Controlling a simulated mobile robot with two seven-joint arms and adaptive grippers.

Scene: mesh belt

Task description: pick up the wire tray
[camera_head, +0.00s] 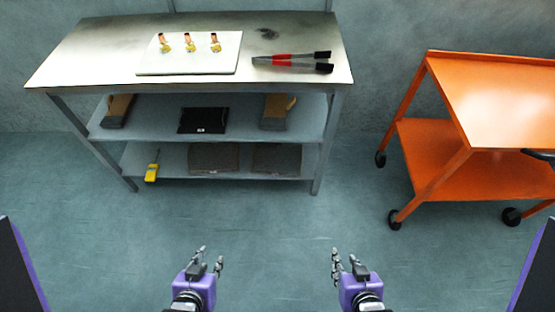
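I cannot make out a clear wire tray in the head view. The nearest candidates are two dark, flat, rough-textured pieces on the bottom shelf, one on the left (214,158) and one on the right (279,159); whether either is a wire tray is too small to tell. My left gripper (211,258) and my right gripper (344,258) are low in the picture, over the floor in front of the bench. Both look open and empty, their fingers apart and pointing towards the bench, touching nothing.
A steel bench (100,50) holds a white board (190,64) with small brass pieces and red-black-handled tongs (292,62). Its middle shelf carries a black flat item (203,120); a yellow device (152,172) is below. An orange cart (500,100) stands right. Floor between is clear.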

